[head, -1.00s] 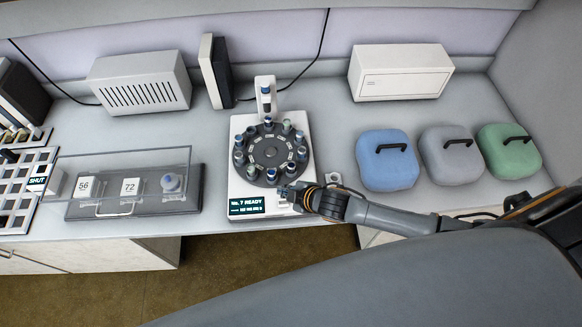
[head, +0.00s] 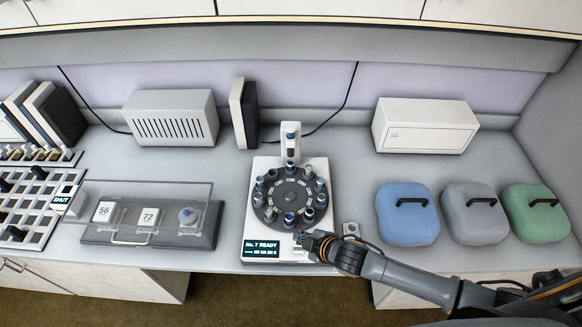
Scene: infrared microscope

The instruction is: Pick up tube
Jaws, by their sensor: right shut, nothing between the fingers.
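Several small capped tubes, such as this one (head: 289,219), stand upright around the round dark carousel (head: 290,196) of a white device (head: 258,226). One more tube (head: 291,137) sits at the white post behind the carousel. The device's screen (head: 262,249) reads "No. 7 READY". My right gripper (head: 303,239) is at the device's front right corner, beside the screen and just in front of the carousel. It is shut and holds no tube. My left gripper is not in view.
A clear-lidded case (head: 150,210) with blocks marked 56 and 72 is left of the device. A white rack (head: 30,205) is far left, with a "SHUT" sign nearby. Blue (head: 407,222), grey (head: 473,220) and green (head: 535,218) lidded containers stand right.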

